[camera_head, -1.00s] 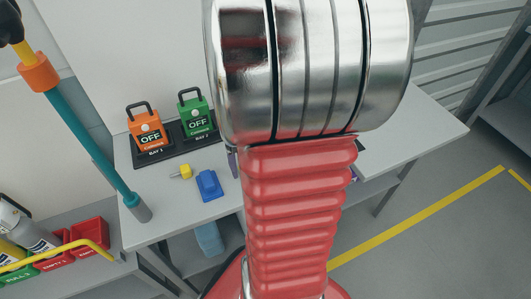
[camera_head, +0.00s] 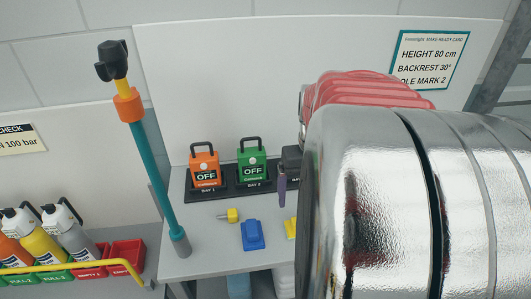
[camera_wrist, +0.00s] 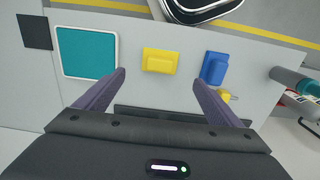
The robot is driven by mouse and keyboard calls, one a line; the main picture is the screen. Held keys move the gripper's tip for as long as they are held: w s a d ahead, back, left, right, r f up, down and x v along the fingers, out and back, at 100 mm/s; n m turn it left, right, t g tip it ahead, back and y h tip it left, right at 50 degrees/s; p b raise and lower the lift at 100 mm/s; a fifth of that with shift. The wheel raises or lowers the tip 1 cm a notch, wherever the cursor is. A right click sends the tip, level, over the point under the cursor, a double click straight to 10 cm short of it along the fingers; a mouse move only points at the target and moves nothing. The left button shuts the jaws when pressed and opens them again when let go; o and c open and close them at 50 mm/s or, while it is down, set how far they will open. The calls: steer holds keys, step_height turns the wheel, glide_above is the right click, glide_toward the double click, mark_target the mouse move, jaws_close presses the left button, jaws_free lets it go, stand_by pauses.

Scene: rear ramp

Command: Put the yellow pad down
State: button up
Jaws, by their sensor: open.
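The yellow pad (camera_wrist: 161,60) is a small block with a raised middle. It rests on the grey table (camera_wrist: 140,88). In the head view the yellow pad (camera_head: 290,228) shows only in part, at the edge of my silver arm link, which hides the rest. My gripper (camera_wrist: 160,78) has two purple fingers spread wide apart. It is empty above the table, and the pad appears in the wrist view between and just beyond the fingertips, not touching them. In the head view only one finger shows clearly.
A blue block (camera_head: 252,235) and a yellow knob-like piece (camera_head: 229,215) lie left of the pad in the head view. Orange (camera_head: 205,166) and green (camera_head: 251,166) OFF units stand behind. A teal pole (camera_head: 157,180) rises at left. A teal white-framed square (camera_wrist: 88,52) lies on the table.

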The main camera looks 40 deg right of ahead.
stand_by(0.4)
steer(key=shift+w, duration=0.1)
steer(key=w+a+r+n+t, duration=0.1)
steer(key=a+r+n+t, duration=0.1)
steer(key=a, duration=1.1)
steer(key=w+a+r+n+t, duration=0.1)
steer(key=a+r+n+t, duration=0.2)
steer(key=a, duration=1)
steer(key=shift+w+r+n+t, duration=0.3)
steer(key=shift+w+r+n, duration=0.1)
steer(key=shift+r+n, duration=0.3)
